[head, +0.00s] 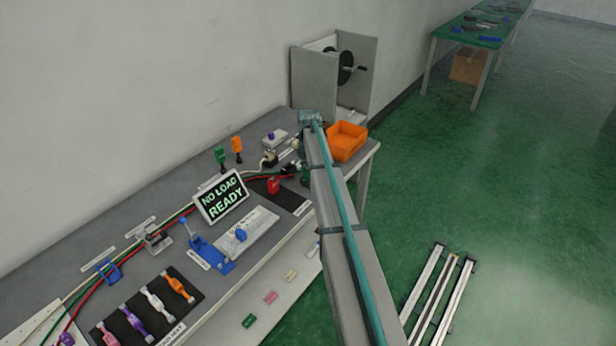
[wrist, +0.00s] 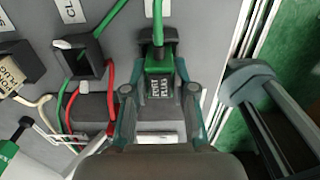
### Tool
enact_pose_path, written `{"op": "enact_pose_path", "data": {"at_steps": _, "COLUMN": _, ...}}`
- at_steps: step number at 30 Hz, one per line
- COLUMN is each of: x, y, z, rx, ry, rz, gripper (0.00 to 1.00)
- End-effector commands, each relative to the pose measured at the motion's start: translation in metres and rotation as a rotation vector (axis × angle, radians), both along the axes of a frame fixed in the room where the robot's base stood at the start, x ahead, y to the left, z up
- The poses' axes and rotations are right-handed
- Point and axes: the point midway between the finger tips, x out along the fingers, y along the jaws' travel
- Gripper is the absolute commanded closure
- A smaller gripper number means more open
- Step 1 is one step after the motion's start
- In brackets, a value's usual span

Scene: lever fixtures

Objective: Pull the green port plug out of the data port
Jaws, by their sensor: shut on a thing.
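In the wrist view, the green port plug (wrist: 158,84), with a pale printed label, sits between the two teal fingers of my gripper (wrist: 160,92), which is shut on it. A black housing, likely the data port (wrist: 146,48), lies just beyond the plug, with a green cable running up from there. The plug's far end meets the dark housing; how deep it sits in it I cannot tell. In the head view, my arm covers most of this spot, and only a bit of green (head: 305,175) shows at the arm's left edge.
A black block (wrist: 84,60) with green and red cables stands left of the plug. The head view shows an orange bin (head: 347,141) right of the arm, a red block (head: 273,185), a "NO LOAD READY" display (head: 222,197) and a blue lever fixture (head: 208,250) along the bench.

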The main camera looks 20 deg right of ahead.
Motion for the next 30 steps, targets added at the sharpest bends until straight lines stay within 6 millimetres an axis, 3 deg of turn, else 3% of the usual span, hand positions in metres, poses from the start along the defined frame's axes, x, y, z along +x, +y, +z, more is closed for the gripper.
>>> {"op": "enact_pose_path", "data": {"at_steps": 30, "x": 0.0000, "y": 0.0001, "z": 0.0083, "rx": 0.000, "ry": 0.000, "rz": 0.000, "gripper": 1.00}}
